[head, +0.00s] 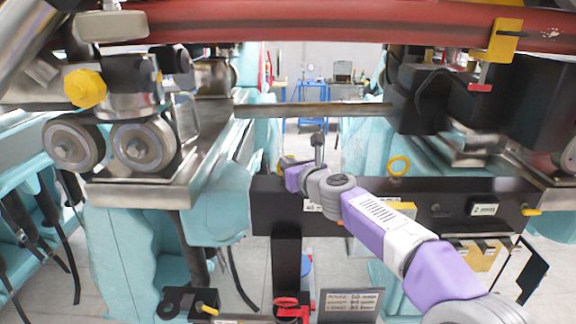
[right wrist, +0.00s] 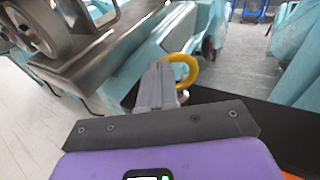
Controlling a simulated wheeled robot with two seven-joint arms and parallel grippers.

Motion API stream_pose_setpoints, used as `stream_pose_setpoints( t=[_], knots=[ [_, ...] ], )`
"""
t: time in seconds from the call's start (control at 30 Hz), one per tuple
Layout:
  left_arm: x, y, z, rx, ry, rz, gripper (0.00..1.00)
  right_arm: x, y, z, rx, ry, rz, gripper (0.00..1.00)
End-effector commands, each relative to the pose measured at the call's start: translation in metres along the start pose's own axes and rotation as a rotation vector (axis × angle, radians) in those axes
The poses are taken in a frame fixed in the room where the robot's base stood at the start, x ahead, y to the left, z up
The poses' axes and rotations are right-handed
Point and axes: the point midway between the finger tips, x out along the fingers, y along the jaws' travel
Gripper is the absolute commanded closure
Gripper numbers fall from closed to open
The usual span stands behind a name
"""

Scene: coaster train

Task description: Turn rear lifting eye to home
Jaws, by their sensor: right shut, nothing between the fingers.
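A yellow lifting eye (right wrist: 184,68) shows in the right wrist view just beyond my right gripper's fingertips (right wrist: 159,66). The fingers are shut together and hide part of the ring. I cannot tell whether they touch it. In the head view my purple right arm reaches from the lower right, and its gripper (head: 286,168) is at the left end of the black beam (head: 330,212). The eye there is mostly hidden. A second yellow lifting eye (head: 398,165) stands on the beam further right. Which eye is the rear one cannot be told. My left gripper is not in view.
A wheel carriage (head: 140,185) with a yellow knob (head: 85,88) is close on the left. A red rail (head: 250,20) crosses above. Dark blocks (head: 445,95) hang at the upper right. A blue trolley (head: 312,100) stands far behind.

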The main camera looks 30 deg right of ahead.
Motion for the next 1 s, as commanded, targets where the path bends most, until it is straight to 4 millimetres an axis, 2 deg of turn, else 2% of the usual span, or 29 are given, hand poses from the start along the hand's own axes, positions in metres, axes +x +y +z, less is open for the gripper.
stream_pose_setpoints(
  t=[1.0],
  knots=[
    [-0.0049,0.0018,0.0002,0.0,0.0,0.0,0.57,0.0029,0.0055,0.0005,0.016,0.0,-0.105,1.0]
  ],
)
